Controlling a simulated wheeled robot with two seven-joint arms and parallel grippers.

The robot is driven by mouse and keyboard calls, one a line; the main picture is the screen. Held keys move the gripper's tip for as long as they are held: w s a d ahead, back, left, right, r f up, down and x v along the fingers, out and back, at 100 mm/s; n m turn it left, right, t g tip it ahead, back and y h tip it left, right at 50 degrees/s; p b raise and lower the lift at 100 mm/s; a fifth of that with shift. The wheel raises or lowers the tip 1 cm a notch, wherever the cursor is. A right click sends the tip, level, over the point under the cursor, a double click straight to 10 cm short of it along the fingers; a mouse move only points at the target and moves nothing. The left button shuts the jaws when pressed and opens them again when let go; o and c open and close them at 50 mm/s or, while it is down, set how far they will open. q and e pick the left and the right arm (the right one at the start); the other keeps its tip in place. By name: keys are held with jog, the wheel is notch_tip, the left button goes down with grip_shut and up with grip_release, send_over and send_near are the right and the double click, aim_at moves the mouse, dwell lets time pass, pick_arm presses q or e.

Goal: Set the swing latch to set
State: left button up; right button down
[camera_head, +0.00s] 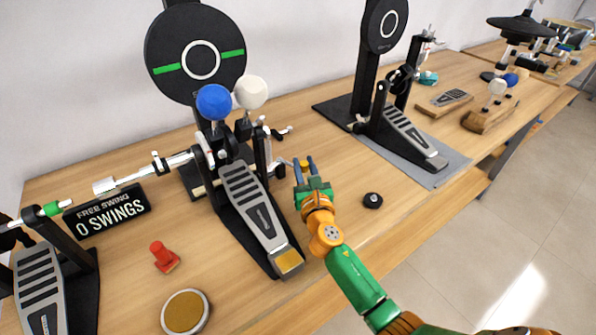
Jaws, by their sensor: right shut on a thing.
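The double bass drum pedal (252,212) has a grey footboard. Its blue beater (214,102) and white beater (251,92) stand upright in front of the round black pad (196,52). My left gripper is not in view.
A red knob (163,256) and a round tin (185,312) stand on the wooden table (120,285) at the front left. Another pedal (40,287) is at the left edge. A black puck (373,200) lies right of my gripper. A second pedal (411,137) stands beyond.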

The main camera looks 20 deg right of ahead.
jog(key=shift+s+a+m+g+h+b, duration=0.15)
jog(key=shift+a+m+g+h+b, duration=0.15)
jog(key=shift+m+h, duration=0.4)
jog(key=shift+s+a+m+g+h+b, duration=0.2)
jog(key=shift+a+m+h+b, duration=0.15)
jog(key=shift+h, duration=0.65)
jog(key=shift+d, duration=0.1)
jog(key=c, duration=0.7)
grip_release()
jog(key=shift+w, duration=0.15)
jog(key=shift+o, duration=0.2)
jog(key=v, duration=0.7)
jog(key=shift+f, duration=0.1)
